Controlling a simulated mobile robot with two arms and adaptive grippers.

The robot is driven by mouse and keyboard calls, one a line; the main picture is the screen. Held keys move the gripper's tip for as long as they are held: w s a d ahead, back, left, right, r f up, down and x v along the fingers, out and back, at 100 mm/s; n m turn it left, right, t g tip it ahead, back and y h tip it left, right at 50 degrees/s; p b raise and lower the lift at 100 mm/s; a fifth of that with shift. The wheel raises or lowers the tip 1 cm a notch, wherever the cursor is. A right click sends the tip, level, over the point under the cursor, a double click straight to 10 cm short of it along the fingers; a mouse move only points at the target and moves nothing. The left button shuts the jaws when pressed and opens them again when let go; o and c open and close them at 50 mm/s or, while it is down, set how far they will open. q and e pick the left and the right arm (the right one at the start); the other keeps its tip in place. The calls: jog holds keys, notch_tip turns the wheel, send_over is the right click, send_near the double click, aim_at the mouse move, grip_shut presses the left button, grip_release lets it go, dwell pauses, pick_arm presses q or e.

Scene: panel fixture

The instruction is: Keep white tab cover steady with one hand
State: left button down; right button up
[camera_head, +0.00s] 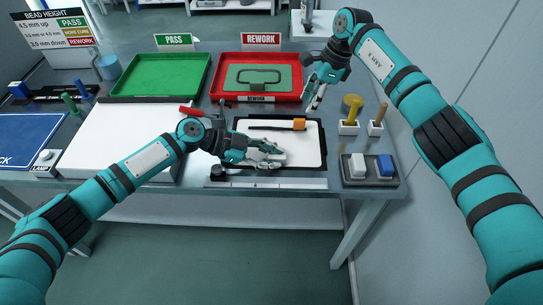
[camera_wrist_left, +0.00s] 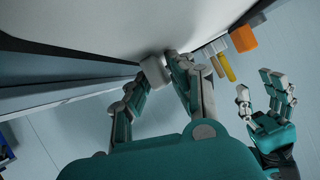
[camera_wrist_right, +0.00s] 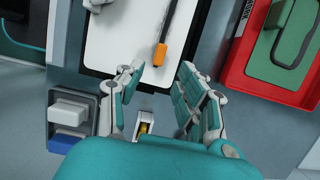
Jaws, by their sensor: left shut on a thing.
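The white panel in a black frame (camera_head: 305,145) lies on the table. My left gripper (camera_head: 270,158) is low over the panel's front part. In the left wrist view my left gripper (camera_wrist_left: 165,72) is shut on a small white block (camera_wrist_left: 154,70), which looks like the white tab cover, at the panel's edge. In the head view the fingers hide most of it. My right gripper (camera_head: 315,100) is raised over the panel's far right side. In the right wrist view my right gripper (camera_wrist_right: 160,75) is open and empty, its fingers apart.
An orange-ended tool (camera_wrist_right: 160,55) lies on the panel. A red REWORK tray (camera_head: 225,88) and a green PASS tray (camera_head: 160,75) stand behind. Right of the panel are a yellow-handled tool (camera_head: 351,108) in a holder and a tray with white (camera_head: 357,165) and blue blocks (camera_head: 385,164).

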aim_at(302, 120)
jog(key=shift+x, duration=3.9)
jog(key=shift+c, duration=0.4)
grip_shut()
